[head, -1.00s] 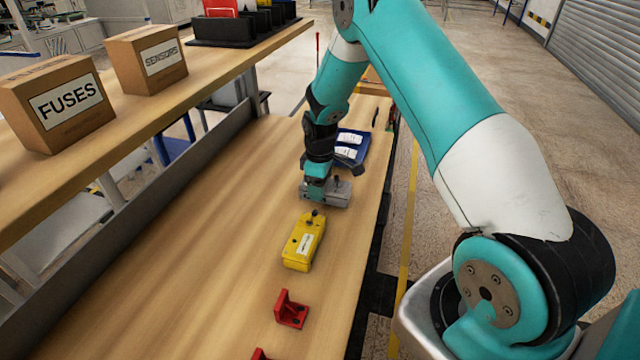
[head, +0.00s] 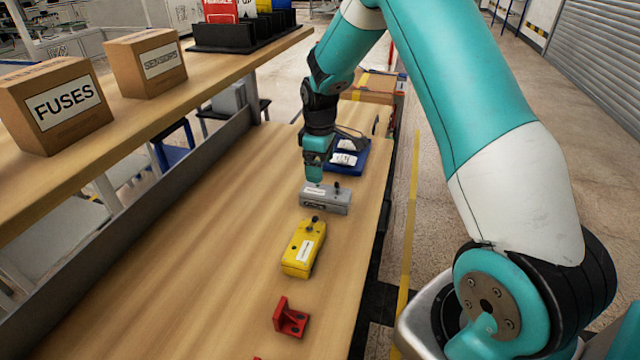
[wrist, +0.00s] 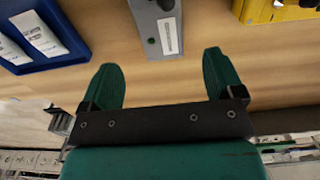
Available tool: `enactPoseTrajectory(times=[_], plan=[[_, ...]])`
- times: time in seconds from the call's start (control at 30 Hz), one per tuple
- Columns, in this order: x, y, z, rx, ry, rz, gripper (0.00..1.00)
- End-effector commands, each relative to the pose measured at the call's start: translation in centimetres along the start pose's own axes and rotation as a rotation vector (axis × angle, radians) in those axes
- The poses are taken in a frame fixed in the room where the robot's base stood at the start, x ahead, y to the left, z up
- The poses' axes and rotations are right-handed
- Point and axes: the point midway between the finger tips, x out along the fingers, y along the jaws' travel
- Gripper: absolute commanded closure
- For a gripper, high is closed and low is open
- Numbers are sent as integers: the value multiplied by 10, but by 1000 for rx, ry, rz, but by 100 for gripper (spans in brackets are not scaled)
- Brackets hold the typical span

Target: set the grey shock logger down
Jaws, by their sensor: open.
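The grey shock logger (head: 326,199) is a small grey box with a white label and a dark knob. It rests on the wooden bench between the yellow box and the blue tray. In the wrist view the logger (wrist: 157,32) lies beyond the fingertips, apart from them. My gripper (head: 314,178) is just above and behind the logger in the head view. In the wrist view my gripper (wrist: 160,80) is open, with nothing between its two green fingers.
A yellow box (head: 303,249) sits close in front of the logger, with a red bracket (head: 290,318) nearer still. A blue tray (head: 358,165) holding white packets is behind. A raised shelf (head: 120,118) with cardboard boxes runs along the left. The bench's left part is clear.

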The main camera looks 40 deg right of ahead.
Motion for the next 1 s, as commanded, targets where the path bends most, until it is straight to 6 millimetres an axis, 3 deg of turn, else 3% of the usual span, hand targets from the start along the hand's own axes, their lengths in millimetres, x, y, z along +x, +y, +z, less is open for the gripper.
enactPoseTrajectory(times=[0.23,0.37,0.47,0.57,0.7,0.8,0.9,1.0], plan=[[-32,-1,-1,0,2,1,13],[-57,-27,-8,-1,28,-7,13],[-92,-79,-14,3,78,-28,13],[-129,-154,-10,11,134,-74,13],[-164,-254,20,22,192,-158,13],[-175,-309,49,29,211,-217,13],[-179,-344,74,35,218,-260,13],[-179,-362,88,40,218,-285,13]])
